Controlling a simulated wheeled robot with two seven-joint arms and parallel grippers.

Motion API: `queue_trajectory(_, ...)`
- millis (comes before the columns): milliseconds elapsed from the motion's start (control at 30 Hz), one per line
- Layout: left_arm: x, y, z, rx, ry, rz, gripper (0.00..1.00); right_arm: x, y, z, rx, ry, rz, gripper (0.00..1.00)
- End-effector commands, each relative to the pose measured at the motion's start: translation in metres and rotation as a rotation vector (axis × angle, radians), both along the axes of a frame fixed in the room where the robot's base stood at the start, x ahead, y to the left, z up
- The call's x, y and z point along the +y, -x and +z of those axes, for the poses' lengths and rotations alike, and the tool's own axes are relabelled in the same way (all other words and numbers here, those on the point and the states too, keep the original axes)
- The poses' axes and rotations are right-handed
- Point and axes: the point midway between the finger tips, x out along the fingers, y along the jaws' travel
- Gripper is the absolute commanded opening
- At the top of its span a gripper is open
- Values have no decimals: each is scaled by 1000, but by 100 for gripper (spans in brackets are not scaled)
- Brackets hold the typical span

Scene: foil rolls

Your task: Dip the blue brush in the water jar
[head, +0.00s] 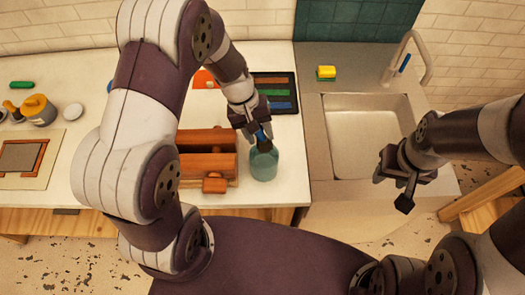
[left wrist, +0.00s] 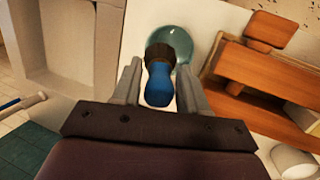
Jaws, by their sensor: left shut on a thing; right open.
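The blue brush (head: 262,136) is held by my left gripper (head: 258,129), with its dark end pointing down at the mouth of the teal water jar (head: 264,165). In the left wrist view the blue handle (left wrist: 159,85) lies between the fingers of my left gripper (left wrist: 160,92). The brush's dark end overlaps the round jar (left wrist: 178,38); I cannot tell how far inside it is. The jar stands upright on the counter. My right gripper (head: 399,186) is open and empty in front of the sink.
A wooden caddy (head: 207,163) stands close left of the jar. A black tray (head: 287,78) with coloured strips lies behind. The sink (head: 366,130) is at the right, with a yellow sponge (head: 326,72) at its back left. A yellow pot (head: 38,109) stands at far left.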

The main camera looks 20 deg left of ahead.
Motion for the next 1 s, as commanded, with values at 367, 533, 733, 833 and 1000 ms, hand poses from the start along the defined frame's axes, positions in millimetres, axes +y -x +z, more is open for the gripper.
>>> queue_trajectory(367,0,0,0,0,0,0,2,0,0,0,0,0,0,43)
queue_trajectory(533,0,0,4,0,0,0,2,0,0,4,0,0,0,43)
queue_trajectory(733,0,0,31,-2,0,1,2,0,0,27,0,0,0,43)
queue_trajectory(833,0,0,42,-2,0,1,2,0,0,36,0,0,0,43)
queue_trajectory(1000,0,0,40,-1,0,0,2,0,0,34,0,0,0,43)
